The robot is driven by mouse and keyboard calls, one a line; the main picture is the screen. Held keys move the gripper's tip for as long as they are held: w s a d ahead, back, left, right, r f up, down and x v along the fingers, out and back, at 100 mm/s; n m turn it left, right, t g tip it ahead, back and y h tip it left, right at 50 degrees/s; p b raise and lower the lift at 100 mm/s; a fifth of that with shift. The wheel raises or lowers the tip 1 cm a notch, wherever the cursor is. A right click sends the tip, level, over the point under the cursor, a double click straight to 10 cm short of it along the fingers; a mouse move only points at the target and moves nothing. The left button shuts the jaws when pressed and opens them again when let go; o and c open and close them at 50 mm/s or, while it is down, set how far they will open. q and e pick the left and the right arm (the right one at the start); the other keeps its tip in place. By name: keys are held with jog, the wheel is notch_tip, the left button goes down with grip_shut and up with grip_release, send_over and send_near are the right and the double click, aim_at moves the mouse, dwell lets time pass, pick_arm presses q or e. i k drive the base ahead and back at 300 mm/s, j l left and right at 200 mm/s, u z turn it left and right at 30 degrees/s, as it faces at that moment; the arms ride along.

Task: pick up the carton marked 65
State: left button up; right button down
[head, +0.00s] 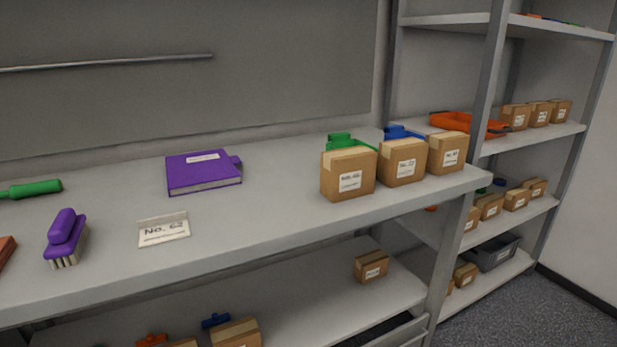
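Three brown cartons stand in a row at the right end of the top shelf board: a left carton (348,174), a middle carton (402,162) and a right carton (446,153). Each has a white label on its front. The numbers are too small and blurred to read surely, so I cannot tell which carton is marked 65. More labelled cartons stand on the lower board, such as one small carton (371,266), and on the far rack. Neither of my grippers is in view.
The board (270,215) also holds a purple book (203,172), a purple brush (66,238), a green-handled tool (35,188) and a card (163,230) that seems to read No. 62. Green and blue items sit behind the cartons. The board is clear between card and cartons.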

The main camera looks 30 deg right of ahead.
aim_at(447, 152)
jog(key=z, duration=1.55)
